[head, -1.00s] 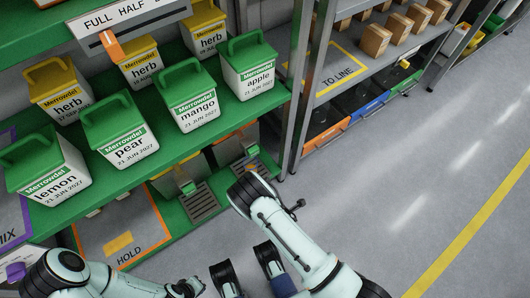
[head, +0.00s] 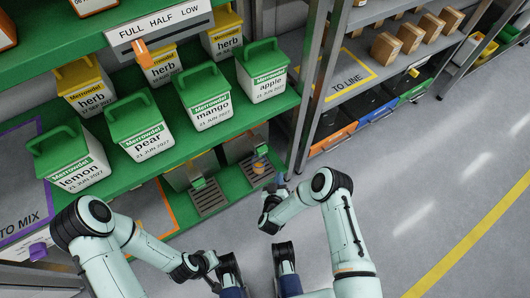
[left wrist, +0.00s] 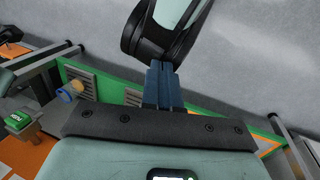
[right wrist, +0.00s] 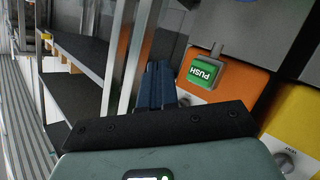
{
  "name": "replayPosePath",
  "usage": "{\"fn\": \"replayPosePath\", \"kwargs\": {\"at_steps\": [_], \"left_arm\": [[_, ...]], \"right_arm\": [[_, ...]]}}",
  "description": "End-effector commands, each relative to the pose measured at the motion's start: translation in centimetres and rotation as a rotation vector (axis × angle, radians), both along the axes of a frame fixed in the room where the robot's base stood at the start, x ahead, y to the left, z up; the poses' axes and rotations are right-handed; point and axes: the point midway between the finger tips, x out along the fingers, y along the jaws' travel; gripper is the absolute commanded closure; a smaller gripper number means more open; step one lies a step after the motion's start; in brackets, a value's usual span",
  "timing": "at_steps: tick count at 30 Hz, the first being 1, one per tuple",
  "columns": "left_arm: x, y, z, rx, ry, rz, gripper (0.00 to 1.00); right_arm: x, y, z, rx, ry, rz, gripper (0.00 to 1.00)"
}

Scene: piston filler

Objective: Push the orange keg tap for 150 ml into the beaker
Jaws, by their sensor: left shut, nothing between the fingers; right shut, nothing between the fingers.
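The orange keg (right wrist: 225,85) shows close up in the right wrist view, with its green PUSH tap (right wrist: 203,71) on the front. In the head view a small beaker (head: 258,167) with amber colour stands on the right drip tray below that keg. My right gripper (right wrist: 158,82) is shut and empty, beside the tap in its view; contact is not visible. It also shows in the head view (head: 281,180), just right of the tray. My left gripper (left wrist: 161,82) is shut and empty, clear of the kegs. A green tap (left wrist: 18,119) shows in the left wrist view.
A yellow keg (right wrist: 298,125) stands beside the orange one, with its own drip tray (head: 209,198). Above, a green shelf holds several labelled tubs, including mango (head: 206,98). A metal rack post (head: 312,105) rises right of the kegs. The grey floor at right is clear.

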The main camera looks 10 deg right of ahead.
Motion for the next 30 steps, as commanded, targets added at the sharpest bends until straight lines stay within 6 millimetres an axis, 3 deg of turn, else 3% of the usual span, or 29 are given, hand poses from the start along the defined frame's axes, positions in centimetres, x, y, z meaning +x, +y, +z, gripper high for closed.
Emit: {"fn": "replayPosePath", "kwargs": {"at_steps": [11,26,30], "left_arm": [[0.7,0.4,-0.8,0.01,-0.018,0.008,1.0],[6.0,3.1,-4.7,0.078,-0.155,0.065,1.0],[5.5,3.4,-5.7,0.083,-0.138,0.07,1.0]], "right_arm": [[0.8,0.3,-0.2,0.0,0.0,0.002,1.0],[6.0,2.1,-0.3,0.001,0.0,0.002,1.0],[7.3,2.7,-0.2,-0.002,0.0,0.004,1.0]]}}
